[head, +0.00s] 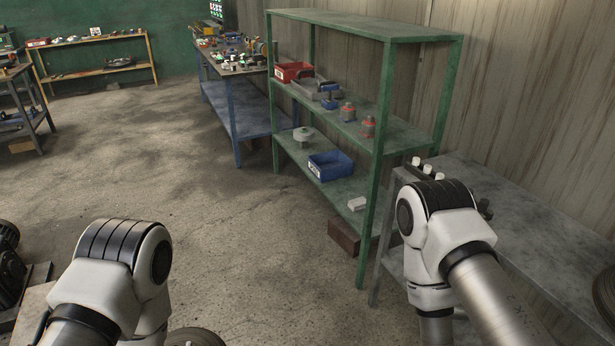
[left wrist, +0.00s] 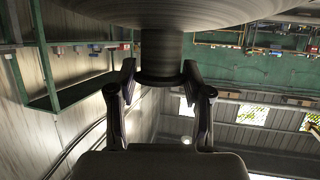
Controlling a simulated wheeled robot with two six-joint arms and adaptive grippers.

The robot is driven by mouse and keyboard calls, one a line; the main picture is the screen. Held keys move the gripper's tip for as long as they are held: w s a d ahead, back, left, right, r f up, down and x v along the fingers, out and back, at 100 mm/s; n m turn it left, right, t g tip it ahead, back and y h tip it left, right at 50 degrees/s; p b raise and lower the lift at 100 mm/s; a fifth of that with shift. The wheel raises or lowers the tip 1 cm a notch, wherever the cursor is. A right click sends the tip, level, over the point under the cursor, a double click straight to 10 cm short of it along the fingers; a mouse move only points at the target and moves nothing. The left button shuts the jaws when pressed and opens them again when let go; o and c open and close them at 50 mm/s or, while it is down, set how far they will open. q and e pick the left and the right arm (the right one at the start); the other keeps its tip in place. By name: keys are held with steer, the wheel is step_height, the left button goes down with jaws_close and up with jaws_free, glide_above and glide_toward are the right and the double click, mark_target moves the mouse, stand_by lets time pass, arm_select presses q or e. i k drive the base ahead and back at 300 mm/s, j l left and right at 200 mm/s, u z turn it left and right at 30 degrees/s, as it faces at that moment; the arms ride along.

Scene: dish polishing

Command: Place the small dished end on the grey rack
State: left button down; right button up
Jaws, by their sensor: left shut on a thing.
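In the left wrist view my left gripper (left wrist: 160,80) is shut on the short stem (left wrist: 161,50) of the dished end (left wrist: 190,10), whose broad round disc fills the top of that view. In the head view part of a brownish round rim (head: 195,338), apparently the same dished end, shows at the bottom edge beside my left arm; the left gripper is out of that view. The grey rack (head: 535,220) stands at the right along the wall, partly hidden by my right arm. My right gripper is not in view.
A dark ribbed round part (head: 605,292) is at the rack's right edge. Small white-topped pieces (head: 427,169) sit at its far end. A green shelf (head: 365,27) with bins stands beyond, then a blue bench (head: 235,110). The middle floor is clear.

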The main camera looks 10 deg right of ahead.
mark_target(542, 243)
steer(key=i+l+z, duration=0.1)
steer(key=z, duration=2.1)
